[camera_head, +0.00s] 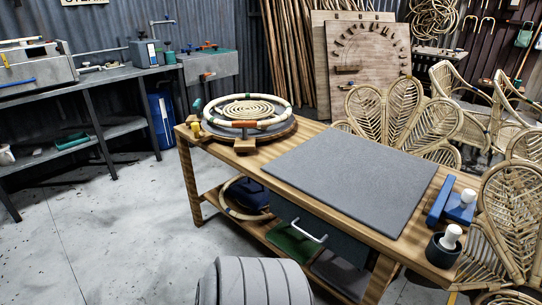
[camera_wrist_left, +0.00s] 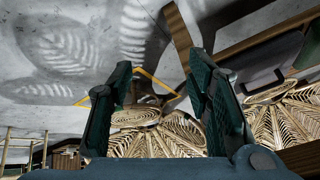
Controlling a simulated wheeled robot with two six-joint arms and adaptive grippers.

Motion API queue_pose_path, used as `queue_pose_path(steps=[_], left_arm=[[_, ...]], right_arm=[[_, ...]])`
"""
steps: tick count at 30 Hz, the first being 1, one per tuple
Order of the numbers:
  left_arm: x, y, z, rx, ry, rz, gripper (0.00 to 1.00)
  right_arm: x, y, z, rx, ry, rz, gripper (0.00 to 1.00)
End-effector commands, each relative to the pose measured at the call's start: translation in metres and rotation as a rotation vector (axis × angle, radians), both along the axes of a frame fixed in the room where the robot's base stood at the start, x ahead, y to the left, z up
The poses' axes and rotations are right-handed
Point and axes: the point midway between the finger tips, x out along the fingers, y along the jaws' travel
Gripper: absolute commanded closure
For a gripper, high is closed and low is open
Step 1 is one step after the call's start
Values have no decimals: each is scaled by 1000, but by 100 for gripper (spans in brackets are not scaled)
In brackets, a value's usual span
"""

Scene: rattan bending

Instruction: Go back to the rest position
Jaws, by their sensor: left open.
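My left gripper (camera_wrist_left: 160,68) shows in the left wrist view, its two dark green fingers well apart. It is open, with nothing held between the fingers. Behind the fingers are woven rattan chair parts (camera_wrist_left: 185,135) and pale grey floor (camera_wrist_left: 75,50) with leaf-shaped shadows; the gripper appears clear of them. Neither gripper shows in the head view. The right gripper is in no view.
The wooden workbench (camera_head: 383,235) carries a grey mat (camera_head: 350,180), a round ring fixture (camera_head: 247,117) at its left, and a blue block (camera_head: 438,204) and dark cup (camera_head: 442,252) at its right. Rattan chairs (camera_head: 510,215) stand close at right. Floor (camera_head: 120,230) at left is clear.

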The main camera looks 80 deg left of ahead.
Motion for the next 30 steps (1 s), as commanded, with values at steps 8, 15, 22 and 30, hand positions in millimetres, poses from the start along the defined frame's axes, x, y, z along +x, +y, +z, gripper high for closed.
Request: queue_pose_path(steps=[8, 15, 22, 30], left_arm=[[-191, -75, -89, -136, 391, -77, 55], [-199, -79, -91, -140, 407, -83, 55], [-199, -79, -38, -141, 408, -82, 55], [-199, -79, 36, -142, 408, -82, 55]], right_arm=[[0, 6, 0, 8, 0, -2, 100], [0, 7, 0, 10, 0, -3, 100], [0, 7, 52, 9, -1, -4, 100], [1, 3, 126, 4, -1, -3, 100]])
